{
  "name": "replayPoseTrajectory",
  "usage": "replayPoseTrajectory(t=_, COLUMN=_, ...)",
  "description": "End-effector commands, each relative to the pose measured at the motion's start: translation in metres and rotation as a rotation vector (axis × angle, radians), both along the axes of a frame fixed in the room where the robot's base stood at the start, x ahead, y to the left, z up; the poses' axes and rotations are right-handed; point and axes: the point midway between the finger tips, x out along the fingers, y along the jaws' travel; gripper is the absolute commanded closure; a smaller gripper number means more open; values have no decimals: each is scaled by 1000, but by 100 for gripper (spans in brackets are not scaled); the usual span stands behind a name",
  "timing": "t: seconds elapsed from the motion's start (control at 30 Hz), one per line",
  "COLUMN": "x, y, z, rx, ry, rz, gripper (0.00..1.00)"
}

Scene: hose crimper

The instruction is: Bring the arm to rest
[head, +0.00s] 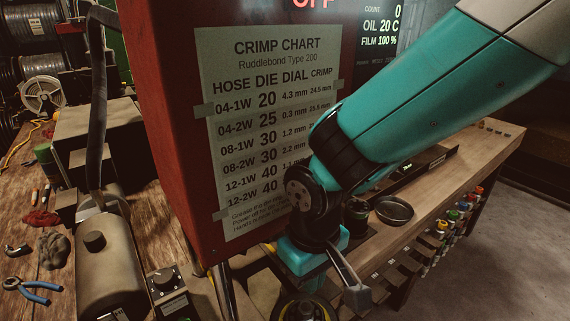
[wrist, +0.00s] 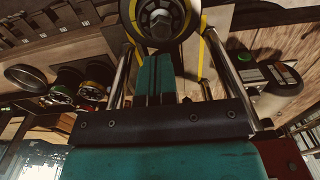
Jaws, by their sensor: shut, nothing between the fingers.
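My arm reaches in from the upper right of the head view, in front of the red crimper (head: 168,130) and its crimp chart (head: 262,110). My gripper (head: 312,262) points down at the lower middle, close to the crimper's front edge; its fingertips are hard to make out there. In the wrist view my gripper (wrist: 154,62) shows teal fingers together, with nothing between them. Beyond the fingertips is a round metal part with a dark ring (wrist: 162,18), between steel rods (wrist: 232,72). I cannot tell whether the fingers touch it.
The right bench (head: 440,195) holds a round dark dish (head: 394,210), with colored-capped items along its edge. Blue-handled pliers (head: 32,290), a grey cylinder (head: 108,265) and a dial box (head: 168,290) are at left. The display reads OFF. Floor is open at far right.

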Motion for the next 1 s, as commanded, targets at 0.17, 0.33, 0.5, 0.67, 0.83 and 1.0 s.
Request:
replayPoseTrajectory(t=0.17, x=-14, y=-34, z=18, rx=107, ry=17, rz=-22, gripper=100)
replayPoseTrajectory(t=0.33, x=-52, y=-73, z=36, rx=242, ry=18, rz=-14, gripper=100)
replayPoseTrajectory(t=0.5, x=-87, y=-93, z=43, rx=326, ry=-1, rz=9, gripper=100)
replayPoseTrajectory(t=0.67, x=-101, y=-98, z=46, rx=353, ry=-9, rz=23, gripper=100)
replayPoseTrajectory(t=0.83, x=-102, y=-98, z=47, rx=355, ry=-7, rz=25, gripper=100)
replayPoseTrajectory(t=1.0, x=-102, y=-98, z=47, rx=354, ry=-9, rz=24, gripper=100)
